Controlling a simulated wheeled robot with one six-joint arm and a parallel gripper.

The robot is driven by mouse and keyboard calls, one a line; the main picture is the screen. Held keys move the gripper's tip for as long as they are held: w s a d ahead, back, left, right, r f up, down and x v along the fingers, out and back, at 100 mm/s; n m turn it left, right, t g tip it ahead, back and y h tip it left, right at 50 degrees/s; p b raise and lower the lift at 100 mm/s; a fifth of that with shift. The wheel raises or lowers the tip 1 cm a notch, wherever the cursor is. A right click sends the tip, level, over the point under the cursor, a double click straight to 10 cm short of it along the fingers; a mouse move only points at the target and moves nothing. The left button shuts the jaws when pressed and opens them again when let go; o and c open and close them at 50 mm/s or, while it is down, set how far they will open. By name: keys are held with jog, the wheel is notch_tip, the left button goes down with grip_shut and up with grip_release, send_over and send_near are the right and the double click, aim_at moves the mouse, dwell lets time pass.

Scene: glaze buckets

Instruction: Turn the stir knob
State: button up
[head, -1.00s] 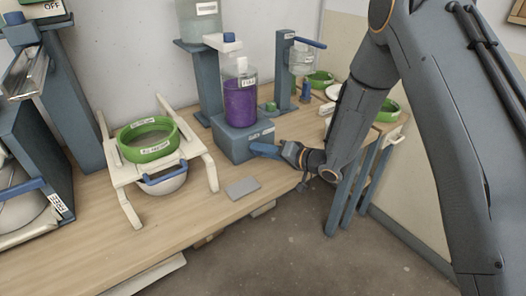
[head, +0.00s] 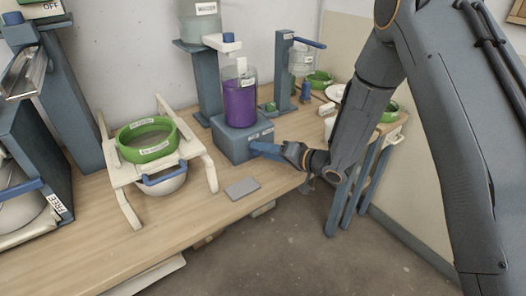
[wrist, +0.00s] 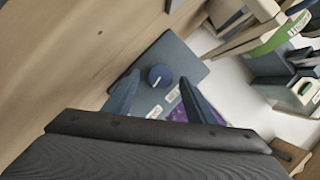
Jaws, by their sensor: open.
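The stir knob (wrist: 159,75) is a dark blue round knob on the front of a blue-grey base box (head: 235,145). In the wrist view it shows between my two fingertips; whether they touch it I cannot tell. My gripper (head: 262,150) is open, with its fingers pointing left at the box front in the head view, where it hides the knob. Its fingers also show in the wrist view (wrist: 158,80). A clear vessel of purple glaze (head: 240,103) stands on the box, and a bit of purple shows in the wrist view.
A cream stand with a green ring (head: 148,139) and a bowl beneath is to the left. A grey plate (head: 242,188) lies at the table's (head: 110,250) front edge. Blue-grey posts stand behind the vessel. Open floor lies in front of the table.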

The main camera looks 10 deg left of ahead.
jog(key=b+v, duration=0.1)
jog(key=v, duration=0.5)
jog(key=shift+s+d+r, duration=0.1)
jog(key=shift+d+r, duration=0.05)
jog(key=shift+d, duration=0.1)
jog(key=d, duration=0.1)
jog(key=w+d+t+h, duration=0.1)
jog(key=w+d+h, duration=0.1)
jog(key=shift+w+d+r, duration=0.25)
jog(key=s+d+r+m+h, duration=0.15)
jog(key=d+h, duration=0.35)
jog(key=d, duration=0.5)
jog(key=s+d+r+h, duration=0.15)
jog(key=d+h, duration=0.35)
jog(key=d, duration=0.5)
jog(key=s+d+r+g+h, duration=0.1)
jog(key=s+d+g, duration=0.2)
jog(key=s, duration=0.8)
jog(key=s+d+r+m+g+h, duration=0.1)
jog(key=s+d+g, duration=0.2)
jog(key=s, duration=0.8)
jog(key=shift+d, duration=0.25)
